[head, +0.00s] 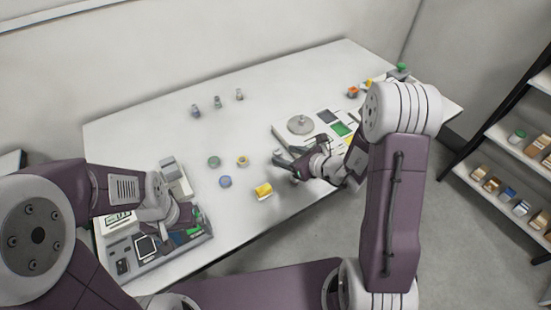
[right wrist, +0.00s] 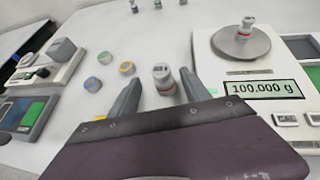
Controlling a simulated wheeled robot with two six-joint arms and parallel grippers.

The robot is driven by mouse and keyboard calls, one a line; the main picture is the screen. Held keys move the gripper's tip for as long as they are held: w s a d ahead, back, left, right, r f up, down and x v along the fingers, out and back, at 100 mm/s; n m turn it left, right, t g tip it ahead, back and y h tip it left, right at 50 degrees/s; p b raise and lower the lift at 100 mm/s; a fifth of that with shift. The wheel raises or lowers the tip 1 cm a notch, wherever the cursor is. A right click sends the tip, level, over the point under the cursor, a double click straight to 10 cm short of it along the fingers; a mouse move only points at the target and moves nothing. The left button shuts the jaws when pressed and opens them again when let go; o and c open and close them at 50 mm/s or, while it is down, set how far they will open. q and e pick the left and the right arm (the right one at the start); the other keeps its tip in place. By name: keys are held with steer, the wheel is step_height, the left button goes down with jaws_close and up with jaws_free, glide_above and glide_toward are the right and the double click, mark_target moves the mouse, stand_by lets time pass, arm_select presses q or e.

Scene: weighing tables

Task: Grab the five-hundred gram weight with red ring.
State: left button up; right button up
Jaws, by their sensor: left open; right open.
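A metal weight (right wrist: 162,80) with a knob on top and a reddish band stands upright on the table in the right wrist view. It is between the two fingers of my right gripper (right wrist: 161,82), which is open, with a gap showing around the weight. In the head view my right gripper (head: 283,163) is low over the table beside the scale, and the weight there is largely hidden by it. My left gripper (head: 185,218) is open, far left near the left instrument, partly hidden by its own arm.
A scale (right wrist: 222,55) reading 100.000 g has a small weight (right wrist: 247,24) on its pan. Several small round things, including a green one (head: 214,161) and a blue one (head: 225,181), and a yellow box (head: 263,191) lie left. Several weights (head: 217,102) stand behind.

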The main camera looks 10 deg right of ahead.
mark_target(281, 153)
steer(key=shift+w+f, duration=0.2)
steer(key=shift+w, duration=0.1)
steer(key=x, duration=0.5)
steer(key=shift+r, duration=0.1)
steer(key=shift+s, duration=0.15)
steer(key=c, duration=0.4)
jaws_close()
stand_by(0.5)
